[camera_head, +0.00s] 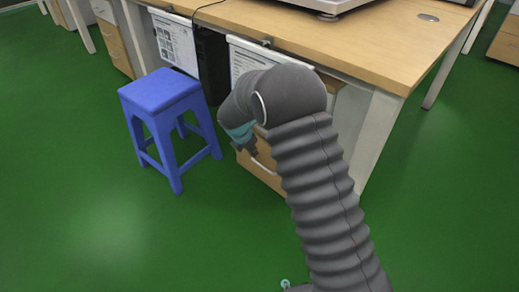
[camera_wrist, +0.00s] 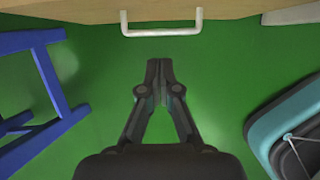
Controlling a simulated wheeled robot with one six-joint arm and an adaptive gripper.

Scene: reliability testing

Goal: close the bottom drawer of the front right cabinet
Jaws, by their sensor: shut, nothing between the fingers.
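The wooden drawer front (camera_head: 268,178) shows low under the near desk in the head view, partly hidden behind my arm. It also spans the top of the wrist view (camera_wrist: 85,9). Its pale handle (camera_wrist: 161,32) is in the wrist view, just beyond my fingertips. My gripper (camera_wrist: 159,67) is shut and empty, with a gap of green floor between its tips and the handle in the picture. In the head view my gripper (camera_head: 250,149) is close to the drawer front, mostly covered by my arm. The rest of the cabinet is largely hidden, so how far the drawer stands out is unclear.
A blue stool (camera_head: 162,100) stands left of the drawer; its legs show at the left of the wrist view (camera_wrist: 48,75). The wooden desk (camera_head: 310,42) overhangs the cabinet, with a pale leg (camera_head: 372,140) at right. The green floor (camera_head: 450,200) is clear to the right.

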